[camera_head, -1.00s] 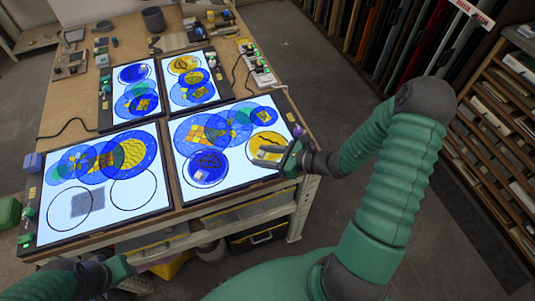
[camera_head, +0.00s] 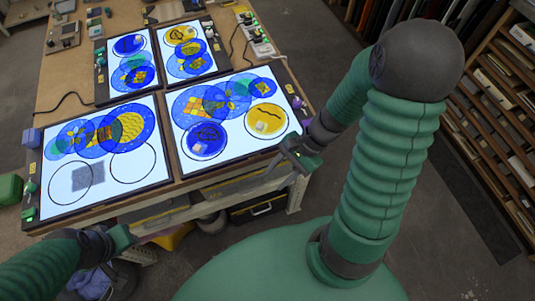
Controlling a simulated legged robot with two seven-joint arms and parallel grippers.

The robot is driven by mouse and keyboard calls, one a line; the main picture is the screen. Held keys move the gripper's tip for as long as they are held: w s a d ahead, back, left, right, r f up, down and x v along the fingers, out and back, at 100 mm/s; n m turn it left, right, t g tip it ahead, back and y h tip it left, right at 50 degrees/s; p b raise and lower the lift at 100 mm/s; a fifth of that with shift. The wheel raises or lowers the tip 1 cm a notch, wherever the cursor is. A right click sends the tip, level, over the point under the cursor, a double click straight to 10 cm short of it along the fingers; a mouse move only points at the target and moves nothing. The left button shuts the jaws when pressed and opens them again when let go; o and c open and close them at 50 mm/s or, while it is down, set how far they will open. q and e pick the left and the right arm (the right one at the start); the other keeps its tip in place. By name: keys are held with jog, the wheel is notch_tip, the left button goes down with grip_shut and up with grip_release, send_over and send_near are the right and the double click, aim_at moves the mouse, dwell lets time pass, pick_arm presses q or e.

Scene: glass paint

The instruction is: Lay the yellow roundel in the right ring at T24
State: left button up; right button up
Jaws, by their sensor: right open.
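The yellow roundel (camera_head: 268,113) lies in the right ring of the near right light panel (camera_head: 240,164). It has dark wavy markings and a small pale square on it, and it looks flat within the ring line. A blue roundel (camera_head: 204,134) lies in the left ring of the same panel. My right gripper (camera_head: 288,165) is open and empty, beyond the panel's near right edge and apart from the yellow roundel. My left gripper (camera_head: 122,238) is low at the left, off the table's front; its jaw opening is not clear. I cannot read a T24 label.
The near left panel (camera_head: 110,190) has two ring outlines and a grey square patch (camera_head: 88,180). Two smaller panels with overlapping discs stand behind. Small knobs line the panel sides. A power strip (camera_head: 256,38) lies at the back right. Slotted racks (camera_head: 490,120) stand at the right.

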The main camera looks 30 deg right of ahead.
jog(key=w+a+r+n+h, duration=0.1)
jog(key=w+r+n+h, duration=0.1)
jog(key=n, duration=0.6)
jog(key=w+a+r+n+t+h, duration=0.1)
jog(key=w+n+h, duration=0.1)
jog(key=n+h, duration=0.2)
jog(key=n, duration=0.3)
jog(key=shift+a+r+n+h, duration=0.3)
jog(key=shift+a+r+n, duration=0.1)
jog(key=shift+a+r, duration=0.1)
jog(key=shift+a, duration=0.2)
